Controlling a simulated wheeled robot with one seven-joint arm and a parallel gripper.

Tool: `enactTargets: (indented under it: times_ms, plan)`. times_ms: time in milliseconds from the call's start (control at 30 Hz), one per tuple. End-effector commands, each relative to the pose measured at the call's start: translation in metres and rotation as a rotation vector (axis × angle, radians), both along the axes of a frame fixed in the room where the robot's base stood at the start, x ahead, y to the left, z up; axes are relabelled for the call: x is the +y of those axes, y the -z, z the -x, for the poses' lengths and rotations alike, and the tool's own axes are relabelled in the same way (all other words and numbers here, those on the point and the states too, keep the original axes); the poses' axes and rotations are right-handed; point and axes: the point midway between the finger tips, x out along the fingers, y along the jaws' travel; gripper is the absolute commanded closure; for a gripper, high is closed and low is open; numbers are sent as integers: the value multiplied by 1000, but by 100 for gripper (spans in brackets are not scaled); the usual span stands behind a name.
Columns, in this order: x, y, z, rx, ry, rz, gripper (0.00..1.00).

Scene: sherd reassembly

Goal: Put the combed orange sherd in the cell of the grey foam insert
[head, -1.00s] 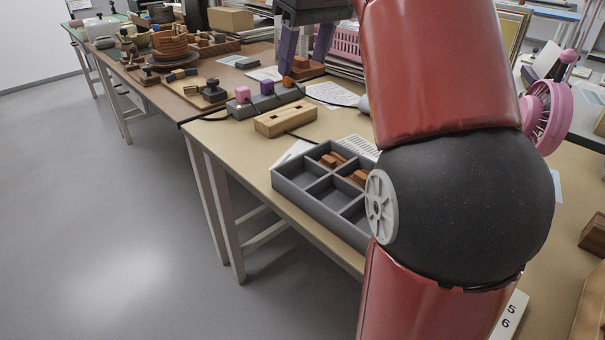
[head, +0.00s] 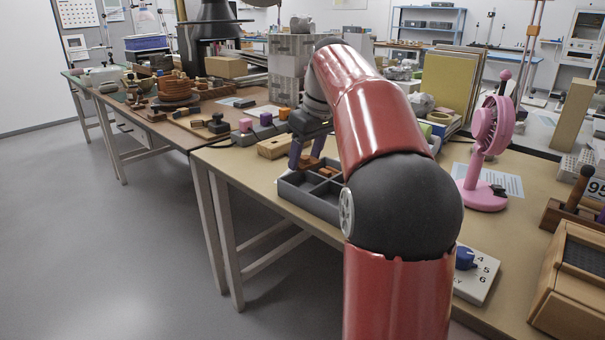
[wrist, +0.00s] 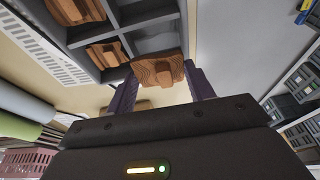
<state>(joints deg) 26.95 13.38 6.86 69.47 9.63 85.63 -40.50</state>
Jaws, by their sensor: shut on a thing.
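My gripper (head: 308,160) is shut on an orange-brown sherd (wrist: 158,71) with wavy combed lines on its face, seen between the two purple fingers in the wrist view. The grey foam insert (head: 309,200) is a box divided into square cells on the near table. My gripper is at its far end, and the held sherd overlaps an end cell in the wrist view. I cannot tell how high above the cell the sherd is. Other orange sherds (wrist: 107,53) lie in cells beside it. My arm hides the insert's right part in the head view.
A wooden block (head: 274,147) and a strip with coloured knobs (head: 262,126) are behind the insert. The table's front left edge is close to the insert.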

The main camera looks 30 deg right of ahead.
Motion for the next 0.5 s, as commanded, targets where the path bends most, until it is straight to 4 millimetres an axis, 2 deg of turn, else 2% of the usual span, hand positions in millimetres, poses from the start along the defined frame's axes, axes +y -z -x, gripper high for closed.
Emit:
enactTargets:
  times_ms: [33, 133, 500]
  plan:
    - [-3, 16, 0, 0, 2, -1, 70]
    - [-8, 29, 1, 0, 2, -1, 70]
    - [-10, 30, 2, 0, 0, 0, 70]
